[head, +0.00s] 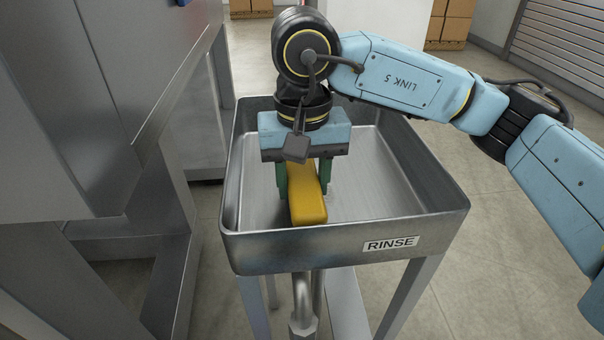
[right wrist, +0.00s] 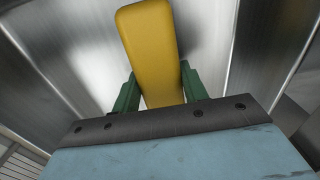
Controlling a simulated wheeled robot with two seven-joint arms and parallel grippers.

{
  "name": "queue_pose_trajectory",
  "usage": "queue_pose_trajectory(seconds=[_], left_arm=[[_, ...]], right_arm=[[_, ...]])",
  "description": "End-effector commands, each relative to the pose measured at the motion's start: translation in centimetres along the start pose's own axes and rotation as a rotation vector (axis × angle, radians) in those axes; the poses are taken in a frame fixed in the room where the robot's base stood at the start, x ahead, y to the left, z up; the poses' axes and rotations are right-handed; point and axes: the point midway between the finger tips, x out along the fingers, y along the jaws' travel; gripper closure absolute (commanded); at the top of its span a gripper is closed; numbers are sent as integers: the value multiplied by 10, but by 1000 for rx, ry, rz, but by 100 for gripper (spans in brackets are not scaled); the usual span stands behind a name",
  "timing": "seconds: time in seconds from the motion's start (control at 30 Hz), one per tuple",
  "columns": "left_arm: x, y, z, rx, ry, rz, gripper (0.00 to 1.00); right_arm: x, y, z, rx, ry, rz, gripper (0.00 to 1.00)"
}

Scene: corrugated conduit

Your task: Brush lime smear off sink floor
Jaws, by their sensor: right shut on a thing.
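The steel sink (head: 345,241) is a rectangular basin on legs, with a RINSE label on its front wall. My right gripper (head: 306,190) reaches down into it and is shut on a yellow brush (head: 308,202), its green fingers on either side. The brush's yellow body points toward the front wall; it also shows in the right wrist view (right wrist: 148,50) between the green fingers (right wrist: 157,92). Its bristles are hidden, and I cannot tell whether it touches the floor. No lime smear shows on the visible sink floor (head: 375,180). My left gripper is not in view.
A grey metal cabinet (head: 85,110) stands close at the left of the sink. Cardboard boxes (head: 455,22) are stacked at the back. A drain pipe (head: 302,300) hangs under the sink. The concrete floor (head: 500,260) at the right is clear.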

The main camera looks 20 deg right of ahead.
Motion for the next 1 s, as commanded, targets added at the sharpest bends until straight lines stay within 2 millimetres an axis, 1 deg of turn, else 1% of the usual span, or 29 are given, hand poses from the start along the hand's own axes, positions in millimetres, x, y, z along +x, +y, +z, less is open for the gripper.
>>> queue_pose_trajectory(seconds=[0.13,0.27,0.8,0.9,1.0], left_arm=[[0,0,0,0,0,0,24],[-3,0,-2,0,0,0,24],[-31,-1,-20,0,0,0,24],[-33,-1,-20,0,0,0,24],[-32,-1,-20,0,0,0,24]], right_arm=[[2,0,1,-1,-4,3,93],[-2,0,1,-1,-4,3,93],[-56,0,0,-1,-1,1,93],[-60,0,0,-1,-1,1,93],[-60,0,0,0,-1,1,93]])
